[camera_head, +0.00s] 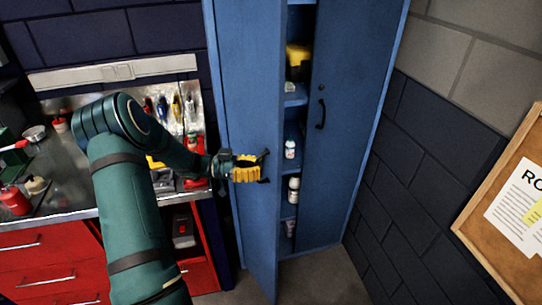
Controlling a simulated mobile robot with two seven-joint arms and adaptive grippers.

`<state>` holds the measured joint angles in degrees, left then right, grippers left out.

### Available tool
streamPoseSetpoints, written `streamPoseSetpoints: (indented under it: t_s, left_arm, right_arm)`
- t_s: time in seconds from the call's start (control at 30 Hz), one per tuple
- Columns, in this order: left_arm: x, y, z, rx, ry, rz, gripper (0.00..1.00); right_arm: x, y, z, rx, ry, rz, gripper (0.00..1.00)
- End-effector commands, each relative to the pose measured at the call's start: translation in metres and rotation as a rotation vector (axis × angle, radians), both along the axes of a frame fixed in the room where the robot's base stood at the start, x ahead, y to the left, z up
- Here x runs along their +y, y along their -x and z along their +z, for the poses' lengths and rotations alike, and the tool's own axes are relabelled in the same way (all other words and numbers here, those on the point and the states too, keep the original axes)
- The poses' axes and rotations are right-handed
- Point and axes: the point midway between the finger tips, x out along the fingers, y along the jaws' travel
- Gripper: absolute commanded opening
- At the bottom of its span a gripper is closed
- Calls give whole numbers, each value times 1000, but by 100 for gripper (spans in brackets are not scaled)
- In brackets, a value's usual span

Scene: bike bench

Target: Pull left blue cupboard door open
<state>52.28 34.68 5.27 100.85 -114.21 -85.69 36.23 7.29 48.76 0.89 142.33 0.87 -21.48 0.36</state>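The left blue cupboard door (249,80) stands partly open, its free edge swung out toward me. Its dark handle shows above and below the yellow fingers of my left gripper (250,169). The gripper appears shut on the middle of this handle; the fingers hide the middle part. The right blue cupboard door (350,120) is closed, with its own dark handle (321,114). My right gripper is not in view.
Through the gap, cupboard shelves (294,97) hold a yellow item (297,56) and several small bottles. On the left is a workbench with red drawers (40,262) and tools. A corkboard (515,210) hangs at the right. Some floor (320,280) is clear before the cupboard.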

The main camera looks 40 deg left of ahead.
Motion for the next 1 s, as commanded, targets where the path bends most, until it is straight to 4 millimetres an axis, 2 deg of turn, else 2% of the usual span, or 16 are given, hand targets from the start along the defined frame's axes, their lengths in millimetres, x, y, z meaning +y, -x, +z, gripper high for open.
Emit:
streamPoseSetpoints:
  t_s: [0.3,0.33,0.43,0.47,0.8,1.0]
  left_arm:
    - [23,30,2,-5,0,13,0]
    - [24,30,2,-5,0,13,3]
    - [23,30,1,-5,-1,13,38]
    - [23,30,1,-5,0,13,40]
    - [24,31,1,-3,-1,13,40]
    - [45,43,0,-3,-2,17,40]
  right_arm:
    - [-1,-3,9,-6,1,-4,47]
    - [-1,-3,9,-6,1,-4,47]
    - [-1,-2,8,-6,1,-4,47]
    - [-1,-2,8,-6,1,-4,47]
    - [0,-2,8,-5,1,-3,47]
    - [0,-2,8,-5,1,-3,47]
